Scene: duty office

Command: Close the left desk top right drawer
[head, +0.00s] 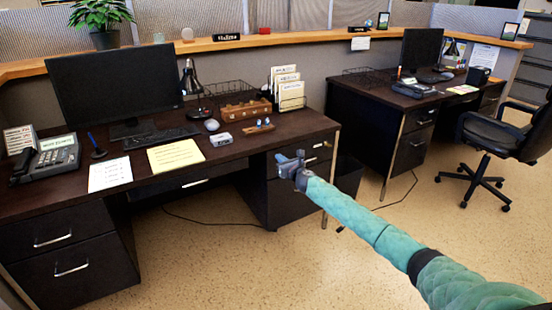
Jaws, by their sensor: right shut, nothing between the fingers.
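The left desk (60,200) is dark wood with a drawer pedestal at its right end. Its top right drawer (318,149) is just under the desk top and has a light metal handle. I cannot tell how far its front stands out, because my right gripper covers its left part. My right gripper (286,161) is at the end of the teal arm, shut and empty, in front of the left part of that drawer. I cannot tell whether it touches the drawer front. My left gripper is not in view.
The left desk bears a monitor (115,85), a phone (57,155), papers (175,156) and a wooden box (245,110). A dark bin (348,175) stands right of the pedestal. A second desk (362,105) and an office chair (500,135) are at right. Open floor lies in front.

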